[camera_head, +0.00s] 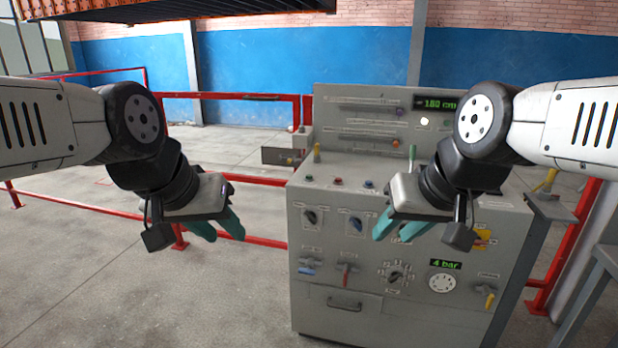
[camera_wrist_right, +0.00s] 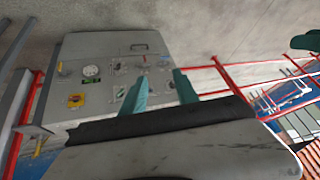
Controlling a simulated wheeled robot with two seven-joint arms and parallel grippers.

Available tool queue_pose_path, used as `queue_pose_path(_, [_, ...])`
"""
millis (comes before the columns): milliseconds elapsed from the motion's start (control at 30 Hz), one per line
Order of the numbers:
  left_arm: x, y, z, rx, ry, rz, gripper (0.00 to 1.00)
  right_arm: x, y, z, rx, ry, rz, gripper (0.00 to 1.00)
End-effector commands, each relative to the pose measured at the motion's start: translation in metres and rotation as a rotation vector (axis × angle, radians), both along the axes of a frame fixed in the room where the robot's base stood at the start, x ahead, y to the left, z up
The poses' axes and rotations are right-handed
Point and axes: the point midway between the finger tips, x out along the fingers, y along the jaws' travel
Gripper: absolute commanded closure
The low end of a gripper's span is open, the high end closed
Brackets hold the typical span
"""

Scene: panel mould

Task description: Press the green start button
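The grey control panel (camera_head: 335,240) stands right of centre in the head view; it also shows upside down in the right wrist view (camera_wrist_right: 105,50). A green upright handle (camera_head: 412,153) shows near the back of the top. Small red (camera_head: 338,181) and blue (camera_head: 370,184) buttons sit on the sloped top. My right gripper (camera_head: 398,230) is open and empty in front of the panel; its teal fingers are apart. My left gripper (camera_head: 218,228) is open and empty, left of the panel.
Red rails (camera_head: 235,97) run behind and left of the panel. The panel's face carries several knobs, a gauge (camera_head: 442,283) and a "4 bar" display (camera_head: 444,264). A grey table (camera_head: 607,262) stands at the right edge.

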Motion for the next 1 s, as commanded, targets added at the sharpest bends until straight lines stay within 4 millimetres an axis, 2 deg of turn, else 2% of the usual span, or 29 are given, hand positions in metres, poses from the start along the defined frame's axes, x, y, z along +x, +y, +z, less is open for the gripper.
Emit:
queue_pose_path(100, [0.0,0.0,0.0,0.0,0.0,0.0,0.64,0.0,0.0,0.0,0.0,0.0,0.0,0.64])
queue_pose_path(300, [0.0,0.0,0.0,0.0,0.0,0.0,0.64,0.0,0.0,0.0,0.0,0.0,0.0,1.0])
queue_pose_path(1000, [0.0,0.0,0.0,0.0,0.0,0.0,0.64,0.0,0.0,0.0,0.0,0.0,0.0,1.0])
